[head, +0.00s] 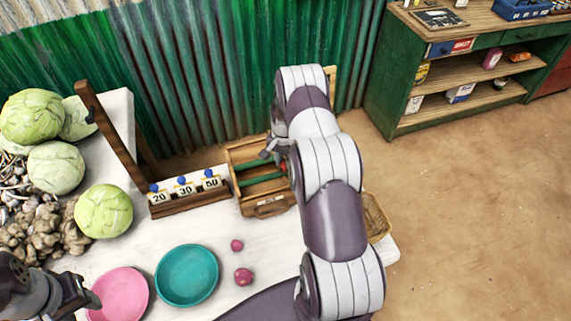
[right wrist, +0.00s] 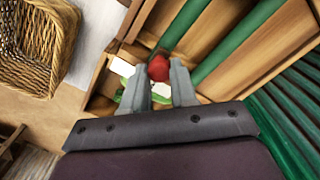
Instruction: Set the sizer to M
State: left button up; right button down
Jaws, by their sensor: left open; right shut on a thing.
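The sizer (head: 262,207) is a wooden box with green rails at the back of the white table, partly hidden behind my right arm. Its red knob (right wrist: 158,68) sits between the fingertips of my right gripper (right wrist: 160,85) in the right wrist view. My right gripper (head: 272,152) is shut on the knob, beside a green rail (right wrist: 184,22). No size letters are readable in either view. My left gripper (head: 88,298) is open and empty at the lower left of the head view, near the pink plate.
A pink plate (head: 120,294), a teal plate (head: 187,275) and two small reddish balls (head: 243,276) lie on the table (head: 218,236). A rack numbered 20, 30, 50 (head: 188,203) stands left of the sizer. Cabbages (head: 104,211) are at left; a wicker basket (head: 376,216) is at right.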

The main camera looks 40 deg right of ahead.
jog(key=shift+w+r, duration=0.1)
jog(key=shift+w, duration=0.15)
jog(key=c, duration=0.9)
grip_release()
jog(key=shift+s, duration=0.1)
jog(key=shift+c, duration=0.2)
jog(key=shift+o, duration=0.2)
jog(key=shift+s+a+r, duration=0.15)
jog(key=shift+s+a, duration=0.05)
jog(key=shift+w+d+r, duration=0.15)
jog(key=shift+w+r, duration=0.05)
jog(key=shift+r, duration=0.05)
notch_tip(320, 180, up, 12)
jog(key=b, duration=0.3)
jog(key=shift+s+r, duration=0.15)
jog(key=shift+s, duration=0.05)
jog(key=shift+a, duration=0.2)
